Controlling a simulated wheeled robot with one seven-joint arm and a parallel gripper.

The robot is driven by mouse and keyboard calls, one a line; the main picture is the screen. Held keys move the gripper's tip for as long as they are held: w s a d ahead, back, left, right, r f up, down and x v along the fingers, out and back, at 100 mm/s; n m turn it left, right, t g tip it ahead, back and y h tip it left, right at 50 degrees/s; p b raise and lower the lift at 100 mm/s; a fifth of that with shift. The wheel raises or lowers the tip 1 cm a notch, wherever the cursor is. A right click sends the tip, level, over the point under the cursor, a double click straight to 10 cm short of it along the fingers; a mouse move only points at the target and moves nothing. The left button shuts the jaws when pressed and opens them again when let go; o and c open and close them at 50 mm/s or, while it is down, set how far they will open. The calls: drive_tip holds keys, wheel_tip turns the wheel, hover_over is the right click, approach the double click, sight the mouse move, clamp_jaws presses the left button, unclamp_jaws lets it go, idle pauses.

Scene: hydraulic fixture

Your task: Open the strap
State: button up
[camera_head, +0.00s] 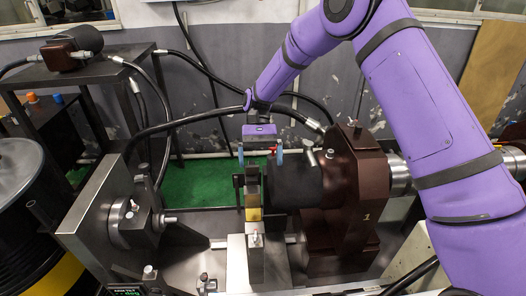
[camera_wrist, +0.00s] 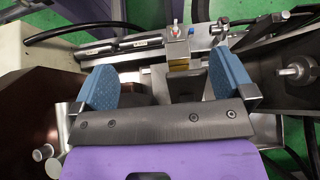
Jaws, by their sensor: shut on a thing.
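My gripper (camera_head: 260,156) points down over the middle of the fixture in the head view. Its two blue fingertips stand wide apart, and it also shows in the wrist view (camera_wrist: 164,80). I take the strap (camera_head: 252,188) to be the narrow grey metal piece just below the fingers, above a yellow block (camera_head: 254,214). In the wrist view, grey metal of the strap (camera_wrist: 186,84) shows between the fingers. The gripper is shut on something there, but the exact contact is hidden.
A black cylinder (camera_head: 294,182) on a dark brown housing (camera_head: 345,195) stands close to the right of my gripper. A grey plate with a clamp (camera_head: 95,205) is at the left. Black hoses (camera_head: 190,122) cross behind. Green floor (camera_head: 200,178) is open behind the fixture.

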drive_tip(key=shift+d+f+v, duration=0.15)
drive_tip(key=shift+d+v, duration=0.05)
drive_tip(key=shift+v, duration=1.2)
drive_tip(key=shift+d+f+v, duration=0.1)
drive_tip(key=shift+d+v, duration=0.1)
drive_tip(key=shift+v, duration=1.25)
drive_tip(key=shift+w+r, duration=0.1)
drive_tip(key=shift+w, duration=0.3)
drive_tip(key=shift+c, duration=0.6)
drive_tip(key=shift+w+d+r, duration=0.15)
drive_tip(key=shift+d+r, duration=0.05)
drive_tip(key=c, duration=0.5)
drive_tip(key=shift+a+v, duration=0.2)
drive_tip(key=shift+v, duration=1.25)
drive_tip(key=shift+a+v, duration=0.25)
drive_tip(key=shift+v, duration=1.15)
drive_tip(key=shift+w+f, duration=0.15)
